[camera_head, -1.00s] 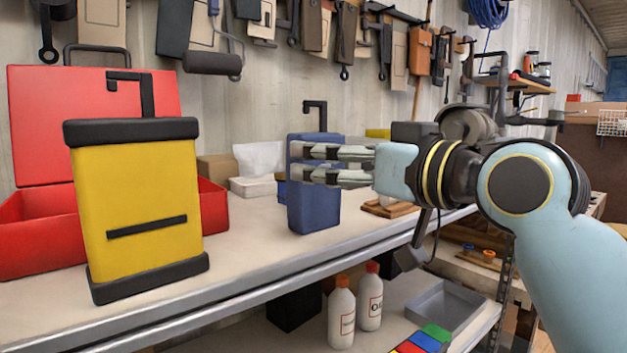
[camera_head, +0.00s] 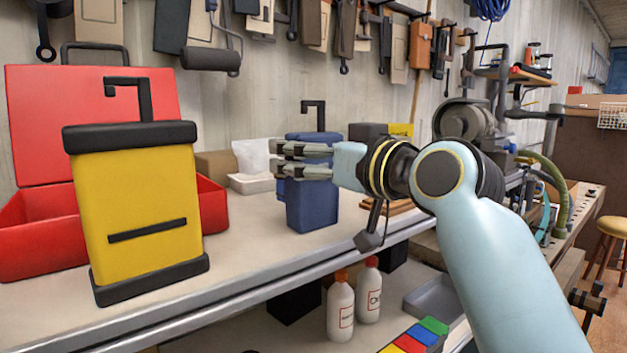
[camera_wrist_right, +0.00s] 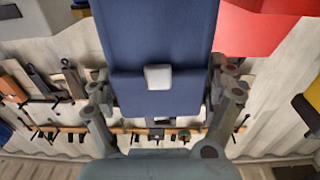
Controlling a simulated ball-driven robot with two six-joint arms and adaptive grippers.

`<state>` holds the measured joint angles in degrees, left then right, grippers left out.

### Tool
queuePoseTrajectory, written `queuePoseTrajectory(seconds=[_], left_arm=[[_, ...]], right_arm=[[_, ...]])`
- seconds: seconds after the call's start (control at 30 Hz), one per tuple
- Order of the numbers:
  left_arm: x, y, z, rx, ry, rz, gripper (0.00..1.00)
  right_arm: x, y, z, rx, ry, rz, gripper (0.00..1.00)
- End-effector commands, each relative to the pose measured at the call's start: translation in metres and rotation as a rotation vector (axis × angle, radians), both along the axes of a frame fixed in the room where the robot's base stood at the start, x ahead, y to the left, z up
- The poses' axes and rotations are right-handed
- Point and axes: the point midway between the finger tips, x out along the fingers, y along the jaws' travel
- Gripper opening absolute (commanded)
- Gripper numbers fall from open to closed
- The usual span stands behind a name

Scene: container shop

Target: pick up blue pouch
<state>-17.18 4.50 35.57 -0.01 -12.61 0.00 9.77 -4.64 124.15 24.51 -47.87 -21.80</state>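The blue pouch (camera_head: 312,205), a dark blue upright container with a black hook on top, stands on the bench behind my right gripper. My right gripper (camera_head: 275,160) points left in the head view, its two fingers crossing in front of the pouch's upper part. Their tips reach a little past its left edge. In the right wrist view, the blue pouch (camera_wrist_right: 158,45) shows between and beyond the fingers, which are spread on either side of its lower part. Contact is not clear. My left gripper is not in view.
A yellow container (camera_head: 140,200) with black trim stands at the left, in front of an open red toolbox (camera_head: 40,235). A white tissue box (camera_head: 252,182) is left of the pouch. White bottles (camera_head: 341,308) stand on the lower shelf. The bench front between yellow container and pouch is clear.

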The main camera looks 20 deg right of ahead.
Motion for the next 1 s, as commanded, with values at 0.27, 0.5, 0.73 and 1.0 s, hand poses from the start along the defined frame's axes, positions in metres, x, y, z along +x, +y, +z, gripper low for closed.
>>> queuePoseTrajectory(seconds=[0.27, 0.5, 0.73, 1.0], left_arm=[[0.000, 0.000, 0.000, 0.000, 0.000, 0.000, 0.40], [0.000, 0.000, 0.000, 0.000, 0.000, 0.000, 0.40], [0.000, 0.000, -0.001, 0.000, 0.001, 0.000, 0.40], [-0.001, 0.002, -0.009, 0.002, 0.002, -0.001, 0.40]], right_arm=[[0.000, 0.000, -0.001, 0.000, 0.001, 0.000, 0.47], [0.000, 0.000, 0.001, 0.000, 0.000, 0.000, 0.46], [0.000, 0.000, 0.020, -0.002, -0.005, 0.000, 0.46], [0.030, -0.024, 0.062, -0.008, -0.004, -0.003, 0.46]])
